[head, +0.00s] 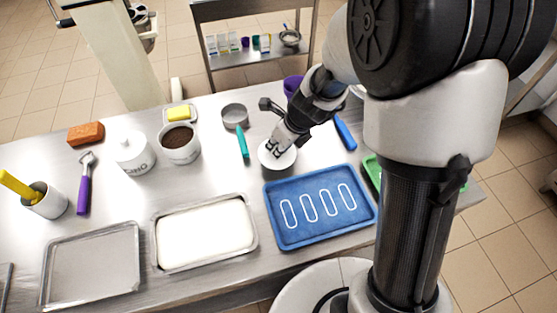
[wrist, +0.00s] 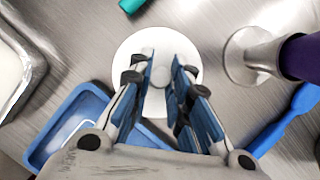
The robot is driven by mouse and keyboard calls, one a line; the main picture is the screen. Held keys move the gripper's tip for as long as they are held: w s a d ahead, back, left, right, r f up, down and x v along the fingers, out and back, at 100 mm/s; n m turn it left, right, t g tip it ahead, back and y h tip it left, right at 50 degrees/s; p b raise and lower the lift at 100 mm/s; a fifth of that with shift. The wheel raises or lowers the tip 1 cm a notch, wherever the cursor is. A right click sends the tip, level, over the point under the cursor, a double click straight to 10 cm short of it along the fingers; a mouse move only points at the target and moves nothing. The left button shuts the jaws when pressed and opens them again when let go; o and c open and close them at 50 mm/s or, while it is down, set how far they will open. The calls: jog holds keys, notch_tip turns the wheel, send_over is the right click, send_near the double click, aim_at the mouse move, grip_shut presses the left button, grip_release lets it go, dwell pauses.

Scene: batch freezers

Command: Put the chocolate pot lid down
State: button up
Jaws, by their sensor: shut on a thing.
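The chocolate pot lid is a white round disc (head: 285,160) with a small knob, close over or on the steel table between the teal-handled tool and the blue tray. It also shows in the wrist view (wrist: 132,50). My gripper (head: 275,148) is above it, with its fingers closed on the knob; the wrist view shows both fingers (wrist: 162,78) on either side of the knob. I cannot tell whether the lid touches the table. An open white pot with dark brown contents (head: 179,141) stands to the left, without a lid.
A blue tray (head: 318,238) with white outlines lies just in front of the lid. A teal-handled tool (head: 243,142) lies left of it. A purple-handled tool (wrist: 262,57) and blue spatula (head: 345,132) are to its right. A lidded white pot (head: 133,152) stands further left.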

jog(key=shift+f+b, duration=1.5)
jog(key=shift+f, duration=0.65)
jog(key=shift+f, duration=0.2)
jog(key=o, duration=0.8)
jog(key=shift+c, duration=0.2)
